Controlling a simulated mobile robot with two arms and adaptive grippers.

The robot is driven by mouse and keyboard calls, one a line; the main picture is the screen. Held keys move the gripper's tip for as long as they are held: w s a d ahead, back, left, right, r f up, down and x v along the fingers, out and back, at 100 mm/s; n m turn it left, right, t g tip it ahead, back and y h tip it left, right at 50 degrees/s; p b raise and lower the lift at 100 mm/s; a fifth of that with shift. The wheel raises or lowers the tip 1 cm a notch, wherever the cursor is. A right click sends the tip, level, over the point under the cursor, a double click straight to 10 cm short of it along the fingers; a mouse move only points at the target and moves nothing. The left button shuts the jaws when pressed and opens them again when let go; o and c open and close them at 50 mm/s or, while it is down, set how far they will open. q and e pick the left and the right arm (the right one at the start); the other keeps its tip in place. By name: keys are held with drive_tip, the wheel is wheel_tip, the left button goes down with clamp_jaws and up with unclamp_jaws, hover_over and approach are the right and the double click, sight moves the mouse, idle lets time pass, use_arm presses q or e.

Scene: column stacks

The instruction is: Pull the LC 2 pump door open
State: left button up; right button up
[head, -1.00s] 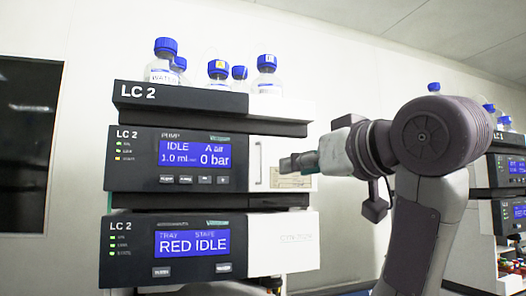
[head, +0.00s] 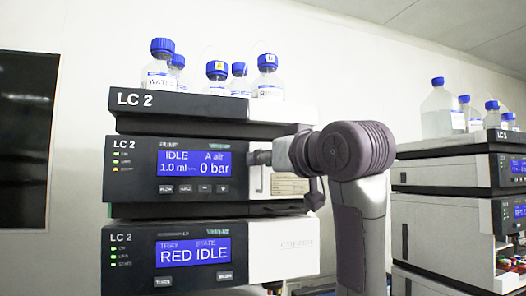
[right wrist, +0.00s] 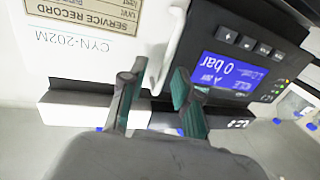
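The LC 2 pump (head: 140,183) is the middle module of the stack, with a blue screen reading IDLE and 0 bar. Its white door (head: 285,150) is at the right of the screen and looks shut. My right gripper (head: 254,158) is at the door's left part, beside the screen, and hides part of the door handle. In the right wrist view the white bar handle (right wrist: 172,45) runs down between the two fingertips of my right gripper (right wrist: 156,80). The fingers are apart, with gaps showing; contact cannot be told. My left gripper is not in view.
Several blue-capped bottles (head: 160,70) stand on the stack's top. The tray module (head: 130,262) is below the pump. A second instrument stack (head: 440,175) stands at the right, behind my right arm. A service record label (right wrist: 95,12) is on the door.

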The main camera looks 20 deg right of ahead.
drive_tip(key=shift+w+a, duration=0.15)
drive_tip(key=shift+w, duration=0.25)
drive_tip(key=shift+c, duration=0.4)
clamp_jaws()
